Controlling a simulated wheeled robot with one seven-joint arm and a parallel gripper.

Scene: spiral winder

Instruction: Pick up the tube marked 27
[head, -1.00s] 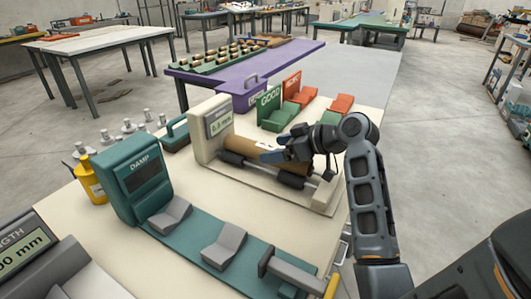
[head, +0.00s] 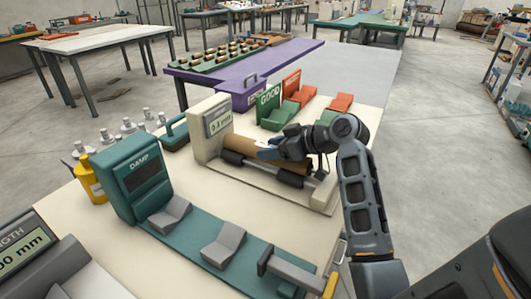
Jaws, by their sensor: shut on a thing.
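A brown cardboard tube (head: 240,147) lies on the black rollers of the cream measuring device (head: 209,130), whose small display faces me. My gripper (head: 270,150) reaches in from the right and is shut on the tube near its middle. The fingers and wrist hide part of the tube. I cannot read a number on the tube from here.
The green GOOD cradle (head: 268,102) and the red cradle (head: 292,87) stand behind the device. The teal DAMP gauge (head: 140,180) with grey V-blocks is at the front left. A yellow bottle (head: 88,180) stands left of it. A purple table (head: 235,78) holds a rack of several tubes.

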